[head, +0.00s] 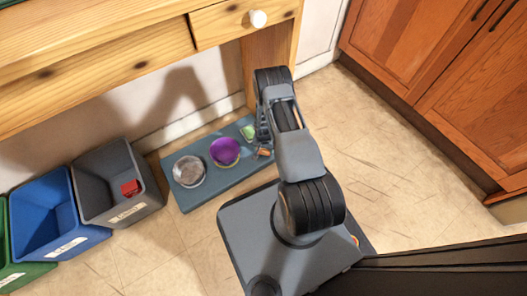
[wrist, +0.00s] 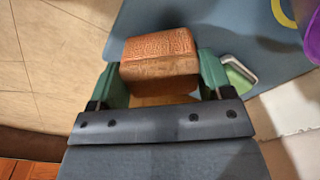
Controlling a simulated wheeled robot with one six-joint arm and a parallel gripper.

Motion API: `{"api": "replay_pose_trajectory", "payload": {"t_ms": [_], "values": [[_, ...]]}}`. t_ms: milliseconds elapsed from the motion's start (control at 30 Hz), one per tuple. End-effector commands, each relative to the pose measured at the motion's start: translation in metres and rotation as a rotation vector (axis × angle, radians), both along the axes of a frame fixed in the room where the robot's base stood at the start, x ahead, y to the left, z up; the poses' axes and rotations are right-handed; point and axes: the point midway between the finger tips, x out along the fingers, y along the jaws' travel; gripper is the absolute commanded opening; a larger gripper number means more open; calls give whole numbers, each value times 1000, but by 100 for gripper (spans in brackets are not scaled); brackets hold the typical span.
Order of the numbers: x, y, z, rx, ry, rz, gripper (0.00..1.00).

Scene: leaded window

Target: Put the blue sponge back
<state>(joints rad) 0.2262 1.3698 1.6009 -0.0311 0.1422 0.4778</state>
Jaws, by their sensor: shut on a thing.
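My gripper (wrist: 160,72) is shut on a copper-brown block (wrist: 158,50) with a maze-like pattern on its faces. The block sits between the two green fingers. In the head view the block (head: 264,152) shows small at the right end of a blue-grey mat (head: 225,184). I cannot tell whether it touches the mat. My arm hides part of the gripper there. No blue sponge can be made out in either view.
On the mat are a greyish bowl (head: 189,171), a purple bowl (head: 225,151) and a small green item (head: 248,132). To the left stand a grey bin (head: 140,207) holding a red block (head: 131,187), a blue bin (head: 75,240) and a green bin (head: 18,272). A wooden table overhangs behind.

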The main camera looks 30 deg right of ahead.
Motion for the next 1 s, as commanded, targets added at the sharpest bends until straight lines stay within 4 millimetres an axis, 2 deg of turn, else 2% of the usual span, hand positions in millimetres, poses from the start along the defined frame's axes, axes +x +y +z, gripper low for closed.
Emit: {"api": "replay_pose_trajectory", "payload": {"t_ms": [33,100,367,400,633,867,1000], "values": [[-2,1,-15,0,4,2,51],[-2,1,-24,0,4,2,51],[-1,1,-25,1,1,2,51],[-1,1,-25,1,1,2,77],[-1,1,-25,0,2,2,98],[-1,1,-24,0,2,2,98],[-1,1,-12,0,1,2,98]]}}
